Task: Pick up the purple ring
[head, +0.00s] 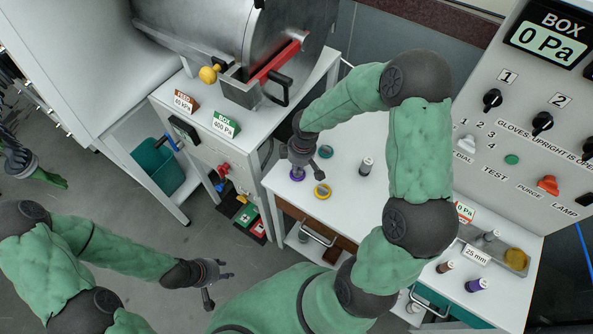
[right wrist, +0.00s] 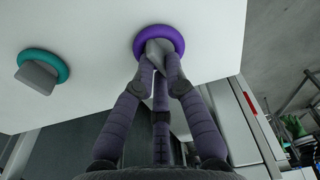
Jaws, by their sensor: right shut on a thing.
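The purple ring (head: 297,178) lies on the white table (head: 348,140), near its left edge. In the right wrist view the purple ring (right wrist: 178,38) surrounds a grey tab (right wrist: 160,45). My right gripper (head: 302,168) is over the ring, pointing down. In the right wrist view its fingertips (right wrist: 159,62) are closed together on the grey tab at the ring. I cannot tell whether the ring is lifted off the table. My left gripper (head: 220,281) is empty, with its fingers spread, left of the table and away from the ring.
A metal tray (head: 513,258) and a control panel (head: 520,120) are at the right; a steel chamber (head: 215,35) is behind.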

